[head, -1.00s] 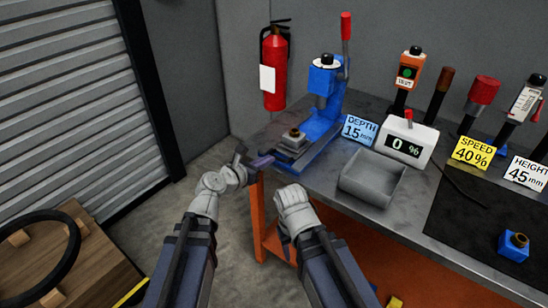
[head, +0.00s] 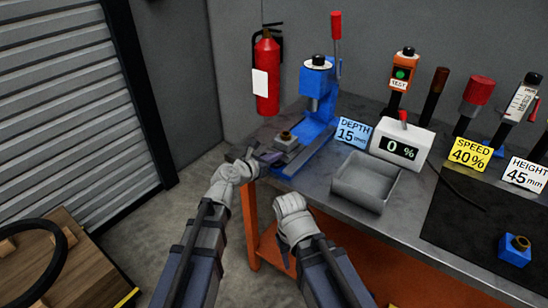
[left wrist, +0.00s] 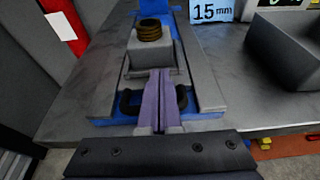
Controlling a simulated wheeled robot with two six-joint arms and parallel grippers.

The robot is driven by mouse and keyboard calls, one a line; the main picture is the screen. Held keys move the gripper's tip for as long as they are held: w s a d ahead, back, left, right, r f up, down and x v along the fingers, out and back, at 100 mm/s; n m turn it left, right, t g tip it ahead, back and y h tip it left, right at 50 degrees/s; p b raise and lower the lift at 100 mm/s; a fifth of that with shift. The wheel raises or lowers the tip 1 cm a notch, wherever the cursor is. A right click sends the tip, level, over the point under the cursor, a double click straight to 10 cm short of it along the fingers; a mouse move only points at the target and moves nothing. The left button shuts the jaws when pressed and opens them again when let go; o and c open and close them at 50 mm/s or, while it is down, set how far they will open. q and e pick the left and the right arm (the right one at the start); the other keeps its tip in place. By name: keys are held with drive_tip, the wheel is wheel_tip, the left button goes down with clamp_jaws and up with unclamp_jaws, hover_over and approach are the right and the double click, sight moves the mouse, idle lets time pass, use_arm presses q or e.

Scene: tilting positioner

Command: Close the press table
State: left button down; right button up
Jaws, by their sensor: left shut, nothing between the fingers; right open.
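The blue press (head: 318,105) stands at the table's back left. Its grey sliding press table (head: 286,146) sits at the front of the press base and carries a block with a brass-coloured round piece, also clear in the left wrist view (left wrist: 152,50). A black handle (left wrist: 128,103) shows at the front of the press table. My left gripper (head: 271,158) is shut and empty. Its purple fingertips (left wrist: 160,72) are at the front face of the block, between the handle's ends; contact is uncertain. My right gripper (head: 292,203) is open near the table's front edge, its fingers largely hidden.
A grey open bin (head: 366,183) and a display reading 0 % (head: 402,146) stand right of the press. The DEPTH 15 mm card (head: 353,131) is beside the press. A fire extinguisher (head: 267,75) hangs behind.

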sight(304, 137)
use_arm(q)
drive_tip(key=w+d, duration=0.3)
drive_tip(key=w, duration=0.1)
drive_tip(key=w+d, duration=0.4)
drive_tip(key=w, duration=0.1)
drive_tip(key=w+d, duration=0.3)
drive_tip(key=w, duration=0.2)
drive_tip(key=shift+w+d, duration=0.2)
drive_tip(key=shift+w, duration=0.1)
drive_tip(key=shift+r, duration=0.1)
